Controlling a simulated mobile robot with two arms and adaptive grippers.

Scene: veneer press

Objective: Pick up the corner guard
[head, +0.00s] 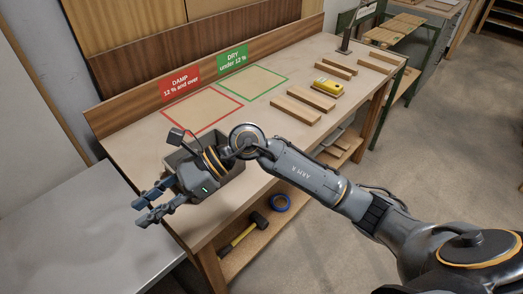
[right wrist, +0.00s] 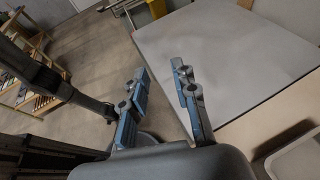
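I cannot make out a corner guard in either view. My left gripper is not in view in the head picture.
The workbench (head: 200,138) carries red and green marked squares, several wood strips (head: 295,109) and a yellow device (head: 328,88). A grey table (head: 75,235) with a bare top stands at the left.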

